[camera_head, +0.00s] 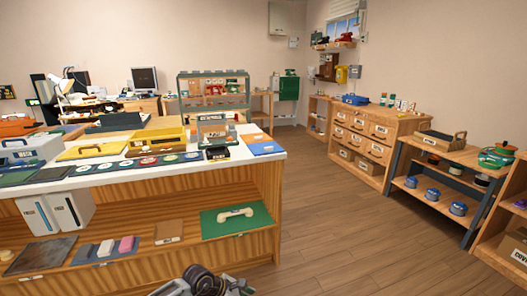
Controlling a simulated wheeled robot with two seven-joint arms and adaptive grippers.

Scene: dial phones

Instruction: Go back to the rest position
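Part of my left arm, with what looks like its dark gripper (205,282), shows at the bottom edge, in front of the low shelf of the wooden counter (262,188). The fingertips cannot be made out, and I see nothing clearly held. My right gripper is out of view. A white telephone handset (236,213) lies on a green board (215,227) on the low shelf.
The white countertop (274,155) carries cases, a yellow tray (92,149) and a row of round dials. Wooden drawers (365,135) and a shelf table (440,157) stand at the right. The wood floor (335,225) between them is clear.

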